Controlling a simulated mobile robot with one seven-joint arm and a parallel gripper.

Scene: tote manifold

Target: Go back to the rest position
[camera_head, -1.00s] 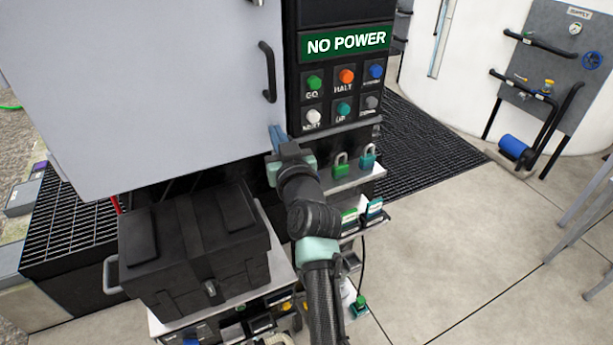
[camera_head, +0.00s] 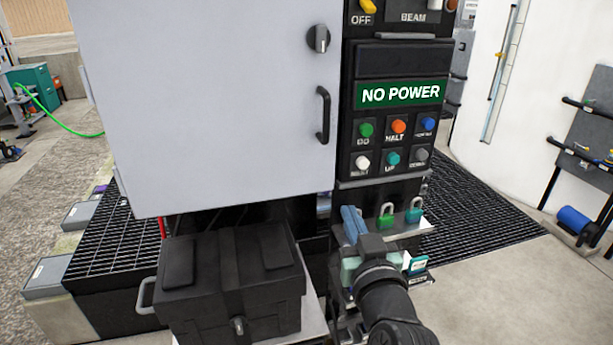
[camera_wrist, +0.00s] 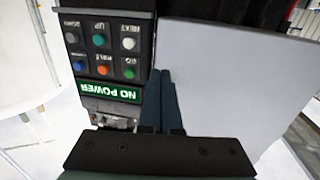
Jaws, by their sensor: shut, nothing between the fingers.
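My gripper (camera_head: 353,224) is in front of the machine, below the button panel and left of the padlocks. Its blue fingers are together with nothing between them. In the wrist view my gripper (camera_wrist: 163,78) points toward the panel and the edge of the pale grey door, its two fingers side by side. The button panel (camera_head: 377,146) has several coloured buttons under a green NO POWER sign (camera_head: 400,94). I cannot tell the exact gap between the fingertips and the machine.
A black case (camera_head: 232,280) stands on a cart left of my arm. The grey door (camera_head: 205,100) has a black handle (camera_head: 323,115). Open floor (camera_head: 490,295) lies at right.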

